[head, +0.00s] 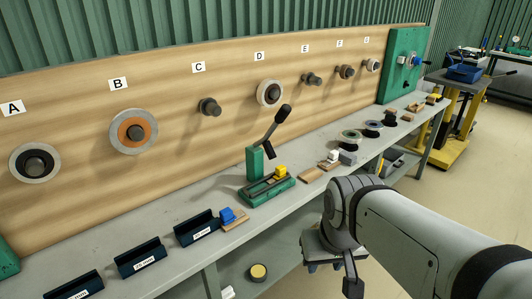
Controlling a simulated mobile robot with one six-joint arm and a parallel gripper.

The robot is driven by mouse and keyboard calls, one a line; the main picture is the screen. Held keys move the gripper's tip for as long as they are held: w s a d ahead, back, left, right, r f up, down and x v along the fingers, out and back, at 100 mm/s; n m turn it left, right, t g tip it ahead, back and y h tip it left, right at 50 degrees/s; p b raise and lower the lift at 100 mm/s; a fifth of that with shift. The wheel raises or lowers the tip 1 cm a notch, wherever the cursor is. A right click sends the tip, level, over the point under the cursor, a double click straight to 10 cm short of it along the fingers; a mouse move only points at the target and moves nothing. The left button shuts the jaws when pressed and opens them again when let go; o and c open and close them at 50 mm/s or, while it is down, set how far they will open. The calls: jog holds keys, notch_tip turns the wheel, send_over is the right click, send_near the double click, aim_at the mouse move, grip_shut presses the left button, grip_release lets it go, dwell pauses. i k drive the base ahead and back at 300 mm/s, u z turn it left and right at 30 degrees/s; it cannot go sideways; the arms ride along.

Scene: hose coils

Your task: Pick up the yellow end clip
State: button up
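A small yellow piece (280,171) sits on the green lever tool (266,189) in the middle of the bench; I cannot tell whether it is a clip or part of the tool. Another small yellow piece (434,97) shows on a wooden block at the far end of the bench. A blue piece (228,214) and a white piece (333,156) rest on similar wooden blocks. My gripper (350,284) is partly in view as a dark shape below my wrist, in front of the bench edge and apart from both yellow pieces. Its fingers are unclear.
The grey bench (205,252) runs along a wooden board (200,90) with lettered pegs, some holding coils. Dark blue holders (140,258) stand at the near left. Coils (349,136) lie farther along. A yellow cart (450,120) stands at the right; floor beside it is clear.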

aim_at(280, 171)
jog(key=i, duration=0.9)
jog(key=z, duration=0.05)
